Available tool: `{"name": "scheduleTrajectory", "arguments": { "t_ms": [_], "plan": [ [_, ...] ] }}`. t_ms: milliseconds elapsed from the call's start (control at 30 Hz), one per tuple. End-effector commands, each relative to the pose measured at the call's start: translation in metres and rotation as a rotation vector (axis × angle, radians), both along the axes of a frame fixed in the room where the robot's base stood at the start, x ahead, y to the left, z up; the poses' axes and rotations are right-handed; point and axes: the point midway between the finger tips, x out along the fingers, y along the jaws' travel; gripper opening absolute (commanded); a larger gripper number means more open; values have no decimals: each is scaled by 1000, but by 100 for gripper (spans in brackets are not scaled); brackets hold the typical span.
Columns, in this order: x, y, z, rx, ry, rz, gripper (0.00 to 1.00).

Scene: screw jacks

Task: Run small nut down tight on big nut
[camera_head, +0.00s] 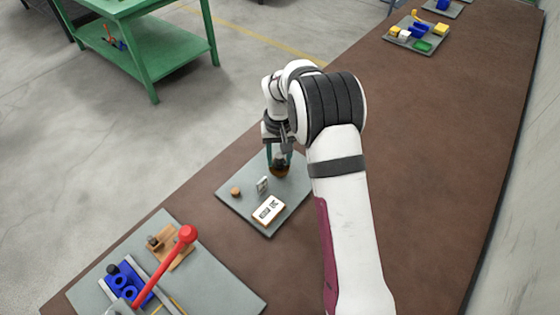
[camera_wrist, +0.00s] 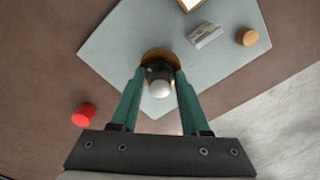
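The screw jack stands on the grey plate (camera_head: 234,208), with a round brown-orange base (camera_head: 279,171) whose rim shows in the wrist view (camera_wrist: 157,53). In the wrist view a dark nut part (camera_wrist: 160,72) lies above that base, and a pale rounded screw top (camera_wrist: 159,88) points toward the camera. The big and small nuts cannot be told apart. My gripper (camera_head: 279,155) points down over the jack. Its teal fingers (camera_wrist: 161,75) stand on either side of the dark part, very close to it. Whether they touch it is unclear.
On the plate lie a wooden disc (camera_head: 235,191), a small grey block (camera_head: 262,184) and a white display box (camera_head: 268,209). A red-knobbed lever (camera_head: 187,235) rises from the front-left plate. Bare bench (camera_head: 430,150) lies right of my arm.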

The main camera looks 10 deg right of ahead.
Motion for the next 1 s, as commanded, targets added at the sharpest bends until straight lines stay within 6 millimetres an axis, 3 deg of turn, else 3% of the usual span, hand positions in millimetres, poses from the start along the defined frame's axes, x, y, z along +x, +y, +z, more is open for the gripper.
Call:
{"name": "scheduleTrajectory", "arguments": {
  "t_ms": [433,833,867,900,1000],
  "plan": [
    [0,0,0,0,0,-53,10],
    [0,0,-2,0,0,-1244,10],
    [0,0,-2,0,0,-1236,11],
    [0,0,-2,0,0,-1237,51],
    [0,0,-2,0,0,-1234,64]
  ]
}}
